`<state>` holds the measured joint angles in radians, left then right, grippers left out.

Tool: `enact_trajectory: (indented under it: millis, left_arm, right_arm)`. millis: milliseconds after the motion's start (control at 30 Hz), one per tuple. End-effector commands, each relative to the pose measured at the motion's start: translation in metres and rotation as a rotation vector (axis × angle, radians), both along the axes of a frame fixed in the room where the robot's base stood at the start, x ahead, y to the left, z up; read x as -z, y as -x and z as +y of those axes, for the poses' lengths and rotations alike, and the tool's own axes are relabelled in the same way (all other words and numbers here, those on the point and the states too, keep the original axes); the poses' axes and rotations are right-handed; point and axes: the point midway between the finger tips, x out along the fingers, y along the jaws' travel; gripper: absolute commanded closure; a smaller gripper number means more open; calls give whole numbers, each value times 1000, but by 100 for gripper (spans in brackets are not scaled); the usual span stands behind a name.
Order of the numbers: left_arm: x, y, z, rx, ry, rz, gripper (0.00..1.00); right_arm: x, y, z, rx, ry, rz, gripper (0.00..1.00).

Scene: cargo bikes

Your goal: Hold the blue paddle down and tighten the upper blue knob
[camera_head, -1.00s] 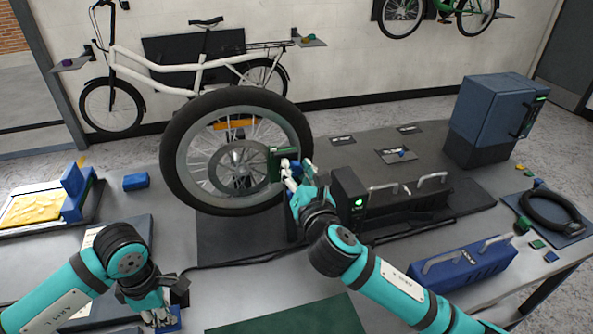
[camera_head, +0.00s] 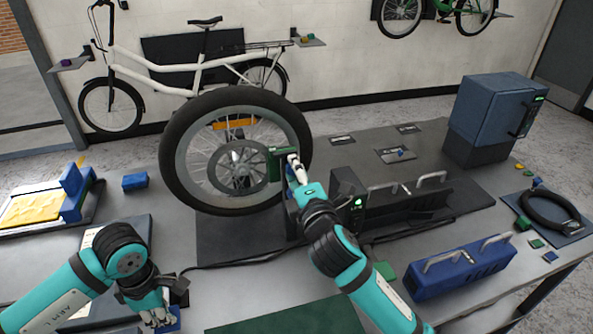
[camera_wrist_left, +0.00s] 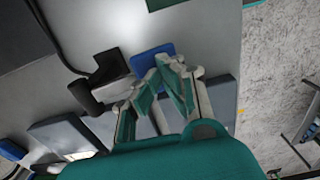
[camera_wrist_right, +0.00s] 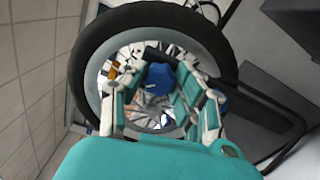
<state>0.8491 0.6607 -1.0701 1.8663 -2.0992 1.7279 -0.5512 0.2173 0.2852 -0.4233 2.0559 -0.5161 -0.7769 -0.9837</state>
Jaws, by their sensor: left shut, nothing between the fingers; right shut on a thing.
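The blue paddle (camera_head: 172,323) is at the front left of the bench. It also shows in the left wrist view (camera_wrist_left: 152,56), partly covered by my fingers. My left gripper (camera_head: 158,314) is shut and empty, its fingertips over the paddle; whether they press on it I cannot tell. The upper blue knob (camera_wrist_right: 158,79) shows in the right wrist view between the fingers of my right gripper (camera_wrist_right: 157,72), in front of the wheel hub. My right gripper (camera_head: 292,160) is shut on the knob, beside the green block (camera_head: 274,163); in the head view the fingers hide most of the knob.
The upright wheel (camera_head: 176,165) stands left of my right gripper. A black unit with handles (camera_head: 410,207) and a green light stands right of it. A blue handled box (camera_head: 462,268) lies at front right. A black cable crosses the bench between my arms.

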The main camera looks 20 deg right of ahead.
Motion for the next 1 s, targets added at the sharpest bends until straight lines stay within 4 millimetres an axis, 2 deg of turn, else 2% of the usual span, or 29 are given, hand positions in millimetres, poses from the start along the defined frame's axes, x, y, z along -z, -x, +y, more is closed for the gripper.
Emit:
enact_trajectory:
  millis: [500,1000]
  left_arm:
    - [1,0,0,0,0,1,100]
    - [1,0,0,0,0,1,100]
  right_arm:
    - [2,0,1,-1,-429,2,100]
    - [2,0,1,-1,-579,2,100]
